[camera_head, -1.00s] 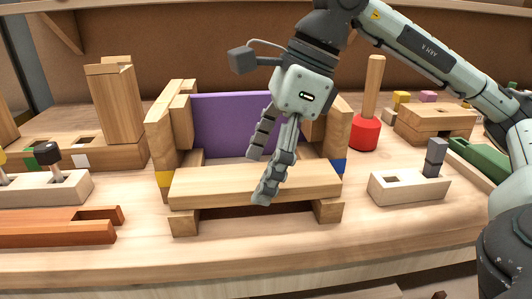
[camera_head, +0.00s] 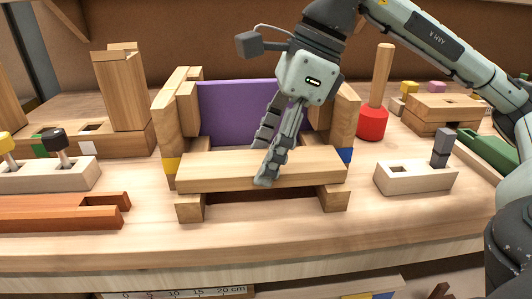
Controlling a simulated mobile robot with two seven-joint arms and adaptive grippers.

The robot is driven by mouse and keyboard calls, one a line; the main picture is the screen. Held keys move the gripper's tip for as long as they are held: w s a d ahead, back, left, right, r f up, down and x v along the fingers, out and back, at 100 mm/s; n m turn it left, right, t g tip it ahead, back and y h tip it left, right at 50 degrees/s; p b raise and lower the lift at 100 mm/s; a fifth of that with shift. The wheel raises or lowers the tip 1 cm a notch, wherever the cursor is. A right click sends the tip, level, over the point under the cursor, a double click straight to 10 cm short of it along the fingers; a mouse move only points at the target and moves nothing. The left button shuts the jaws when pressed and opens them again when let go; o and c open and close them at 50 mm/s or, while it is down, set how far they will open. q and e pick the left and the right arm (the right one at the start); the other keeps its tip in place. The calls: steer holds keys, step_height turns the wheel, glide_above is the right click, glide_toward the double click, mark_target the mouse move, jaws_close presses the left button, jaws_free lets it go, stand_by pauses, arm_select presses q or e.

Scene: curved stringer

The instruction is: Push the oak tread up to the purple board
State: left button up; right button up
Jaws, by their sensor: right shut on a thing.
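The oak tread (camera_head: 215,172) is a pale plank lying flat across the two low front blocks of the wooden frame. The purple board (camera_head: 228,112) stands upright behind it between the frame's side posts. A gap shows between the tread's back edge and the board at the left; the gripper hides part of it further right. My right gripper (camera_head: 266,160) reaches down over the middle of the tread and is shut on it, one finger in front of its front edge and the other behind. My left gripper is out of view.
Side posts (camera_head: 170,128) with yellow and blue marks flank the tread. A red mallet (camera_head: 372,123) and a pale socket block (camera_head: 415,178) stand at the right. A slotted reddish board (camera_head: 60,212) lies at the left. The bench front is clear.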

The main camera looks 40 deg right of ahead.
steer(key=shift+w+d+p, duration=0.1)
steer(key=shift+w+d, duration=0.5)
steer(key=shift+w, duration=0.4)
steer(key=shift+w+d+p, duration=0.15)
steer(key=shift+w+d, duration=0.45)
steer(key=shift+w, duration=0.35)
steer(key=shift+w+d+p, duration=0.1)
steer(key=shift+w+d, duration=0.5)
steer(key=shift+w, duration=0.4)
steer(key=o, duration=1.5)
steer(key=shift+r, duration=0.15)
steer(key=v, duration=1.1)
steer(key=shift+r, duration=0.4)
steer(key=shift+s+d, duration=0.1)
steer(key=shift+s, duration=0.05)
